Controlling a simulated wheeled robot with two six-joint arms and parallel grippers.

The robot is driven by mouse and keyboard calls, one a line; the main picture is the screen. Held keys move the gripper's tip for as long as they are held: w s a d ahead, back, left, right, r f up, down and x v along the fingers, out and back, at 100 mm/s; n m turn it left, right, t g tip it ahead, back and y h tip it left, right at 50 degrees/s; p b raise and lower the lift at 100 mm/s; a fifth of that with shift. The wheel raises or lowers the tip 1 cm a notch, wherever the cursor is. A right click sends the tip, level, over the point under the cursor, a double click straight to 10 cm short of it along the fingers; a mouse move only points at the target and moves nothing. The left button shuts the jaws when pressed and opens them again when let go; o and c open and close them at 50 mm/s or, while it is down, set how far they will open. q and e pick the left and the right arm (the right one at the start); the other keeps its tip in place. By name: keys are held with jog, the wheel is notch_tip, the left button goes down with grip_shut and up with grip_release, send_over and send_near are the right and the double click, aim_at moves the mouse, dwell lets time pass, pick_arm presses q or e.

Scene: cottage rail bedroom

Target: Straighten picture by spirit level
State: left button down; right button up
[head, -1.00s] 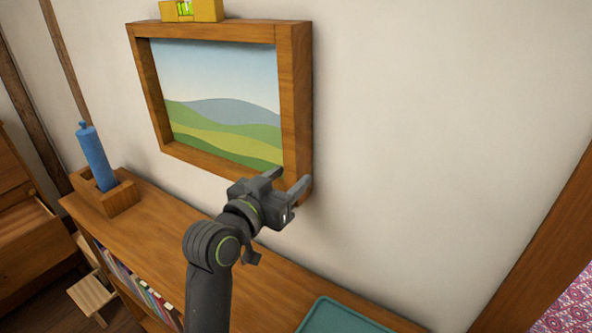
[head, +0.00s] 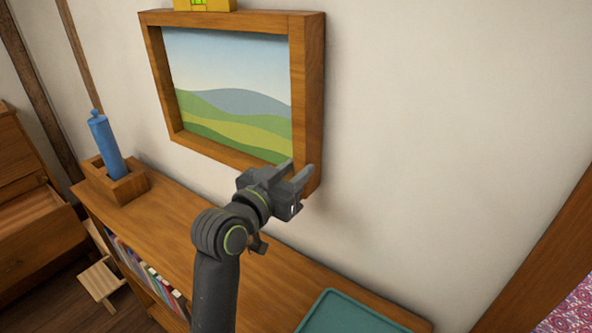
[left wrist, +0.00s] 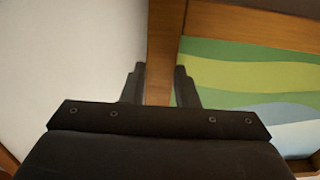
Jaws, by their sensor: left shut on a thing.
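The framed picture (head: 232,94) of green hills hangs on the wall; its wooden frame (head: 308,100) looks tilted, though my view is slanted too. The yellow spirit level (head: 206,5) with its green vial sits on the frame's top edge, partly cut off by the view's upper edge. My left gripper (head: 299,174) is at the frame's lower right corner, shut on the frame. In the left wrist view, the fingers (left wrist: 158,85) stand either side of the frame's wooden side (left wrist: 164,50), with the picture (left wrist: 250,75) at right. My right gripper is not in view.
A wooden shelf unit (head: 180,225) with books stands below the picture. On it are a blue cylinder (head: 105,146) in a wooden holder (head: 128,188) and a green tray (head: 350,316). A wooden post (head: 540,265) stands at right. The wall right of the picture is bare.

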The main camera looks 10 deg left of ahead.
pick_arm(q)
jog(key=shift+w+a+f, duration=0.15)
jog(key=shift+a+f, duration=0.2)
jog(key=c, duration=1.1)
grip_release()
jog(key=p+v, duration=0.8)
jog(key=v, duration=0.9)
